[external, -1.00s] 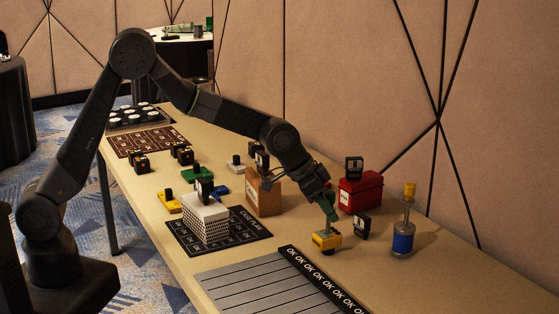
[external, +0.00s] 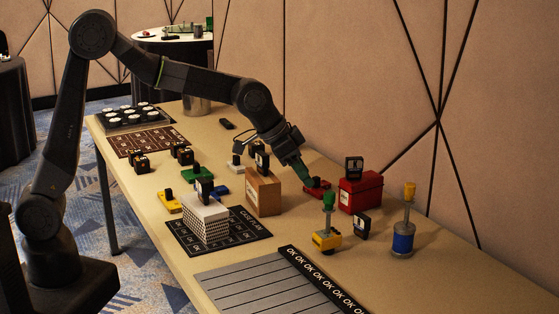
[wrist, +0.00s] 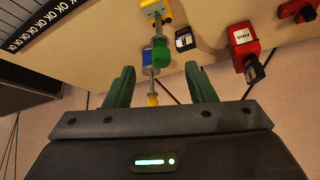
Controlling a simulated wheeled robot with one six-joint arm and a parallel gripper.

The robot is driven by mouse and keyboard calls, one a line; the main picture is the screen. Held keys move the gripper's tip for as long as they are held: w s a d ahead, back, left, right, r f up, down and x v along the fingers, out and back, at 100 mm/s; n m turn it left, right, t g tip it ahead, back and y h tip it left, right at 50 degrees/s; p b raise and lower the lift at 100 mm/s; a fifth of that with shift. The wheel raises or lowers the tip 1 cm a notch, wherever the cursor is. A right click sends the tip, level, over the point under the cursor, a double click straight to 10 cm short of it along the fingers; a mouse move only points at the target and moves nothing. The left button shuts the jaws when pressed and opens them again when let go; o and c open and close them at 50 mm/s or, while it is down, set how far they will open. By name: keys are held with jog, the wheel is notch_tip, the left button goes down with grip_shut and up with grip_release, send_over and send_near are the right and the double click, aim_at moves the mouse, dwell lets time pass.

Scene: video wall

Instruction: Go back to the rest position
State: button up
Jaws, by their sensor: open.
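My gripper (external: 303,172) is open and empty, with green fingers, above the table near the red box. In the wrist view its two fingers (wrist: 160,88) stand apart with nothing gripped. A yellow block with a green-topped post (external: 326,239) stands upright on the table, apart from my gripper. It also shows in the wrist view, its green knob (wrist: 164,74) in line with the gap between the fingers.
A red box (external: 360,193), a brown box (external: 263,193) and a blue cylinder with a yellow-topped rod (external: 402,239) stand nearby. A white patterned block (external: 206,220) sits on a black mat (external: 242,238). A grey striped panel (external: 262,288) lies in front.

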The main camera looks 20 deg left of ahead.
aim_at(328, 204)
jog(key=x, duration=1.2)
jog(key=shift+f, duration=0.3)
jog(key=shift+d+r, duration=0.1)
jog(key=shift+r, duration=0.8)
